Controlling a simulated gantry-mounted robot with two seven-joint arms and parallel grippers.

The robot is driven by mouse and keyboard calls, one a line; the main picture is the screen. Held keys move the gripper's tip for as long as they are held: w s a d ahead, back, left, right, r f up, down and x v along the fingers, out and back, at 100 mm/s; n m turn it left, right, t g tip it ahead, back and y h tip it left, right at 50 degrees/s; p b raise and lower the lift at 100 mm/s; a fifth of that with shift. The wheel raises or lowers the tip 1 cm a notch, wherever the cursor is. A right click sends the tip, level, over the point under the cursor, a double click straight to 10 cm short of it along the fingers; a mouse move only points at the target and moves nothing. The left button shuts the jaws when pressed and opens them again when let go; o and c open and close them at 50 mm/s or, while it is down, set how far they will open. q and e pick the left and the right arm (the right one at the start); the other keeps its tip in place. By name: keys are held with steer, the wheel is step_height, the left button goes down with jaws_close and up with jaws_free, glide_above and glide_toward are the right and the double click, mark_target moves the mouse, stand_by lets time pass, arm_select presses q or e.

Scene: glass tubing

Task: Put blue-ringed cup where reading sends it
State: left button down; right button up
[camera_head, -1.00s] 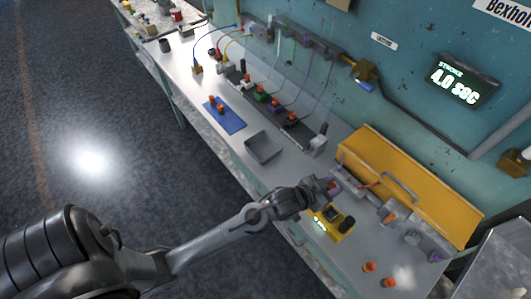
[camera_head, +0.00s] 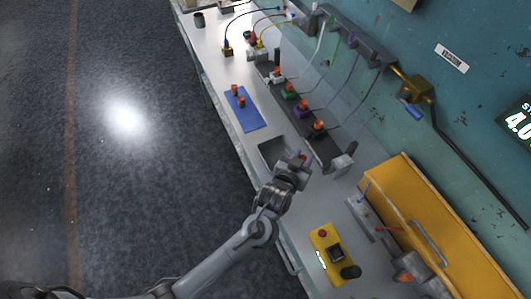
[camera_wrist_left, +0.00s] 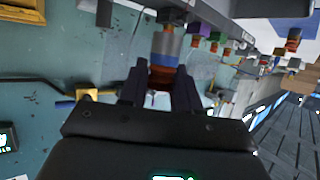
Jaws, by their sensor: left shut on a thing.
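My left gripper (camera_head: 302,162) is over the bench near the near-right corner of a shallow grey tray (camera_head: 265,148), partly covering the tray. In the left wrist view my left gripper (camera_wrist_left: 160,88) is shut on a small orange cup (camera_wrist_left: 161,76), between the two dark fingers. A grey cylinder with a bluish lower band shows just beyond the orange part; I cannot tell whether it belongs to the cup. A yellow instrument (camera_head: 319,240) with a small lit display, a red button and dark parts stands in front; its digits are unreadable. My right gripper is out of view.
A blue mat (camera_head: 247,122) carries orange-topped pieces. A dark rail behind holds several orange-topped units with coloured cables. A yellow-orange cabinet (camera_head: 410,195) stands right. Bench lies bare between tray and instrument.

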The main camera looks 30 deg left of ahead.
arm_select(q)
steer(key=shift+w+a+f, duration=0.1)
steer(key=shift+w+f, duration=0.1)
steer(key=shift+w, duration=0.15)
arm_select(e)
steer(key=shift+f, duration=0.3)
arm_select(q)
steer(key=w+a+f, duration=0.1)
steer(key=a+f, duration=0.1)
steer(key=a, duration=0.1)
steer(key=w+a+f, duration=0.2)
steer(key=a, duration=0.1)
steer(key=w+a+f+b, duration=0.1)
steer(key=a+f, duration=0.1)
steer(key=a, duration=0.1)
steer(key=shift+w+a+f, duration=0.1)
steer(key=shift+w+a, duration=0.25)
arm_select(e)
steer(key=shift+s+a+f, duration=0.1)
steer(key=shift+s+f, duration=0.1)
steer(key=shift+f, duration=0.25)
arm_select(q)
steer(key=shift+f, duration=2.05)
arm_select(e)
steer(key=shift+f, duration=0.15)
arm_select(q)
steer(key=shift+f+b, duration=0.15)
steer(key=shift+b, duration=0.15)
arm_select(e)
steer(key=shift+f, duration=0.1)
